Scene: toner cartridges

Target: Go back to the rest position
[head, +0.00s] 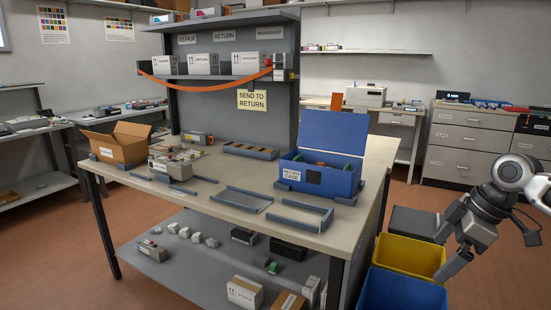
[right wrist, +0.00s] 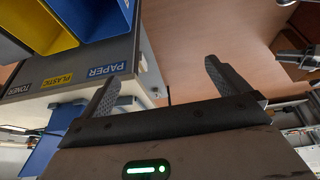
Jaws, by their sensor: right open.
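My right gripper (head: 442,256) hangs at the right of the head view, beside the bins and clear of the workbench. Its two fingers are apart with nothing between them. The right wrist view also shows the open, empty fingers (right wrist: 160,90), with brown floor beyond. My left gripper is in neither view. The blue return case (head: 324,181) stands with its lid up on the right part of the workbench (head: 225,207). A dark item and an orange bit show inside; the rest is hidden by its wall.
A yellow bin (head: 408,256), a blue bin (head: 400,292) and a dark bin (head: 413,222) stand close to my right gripper. An open cardboard box (head: 117,148), a grey-white device (head: 172,165) and empty trays (head: 300,214) are on the workbench. Floor shows at the right.

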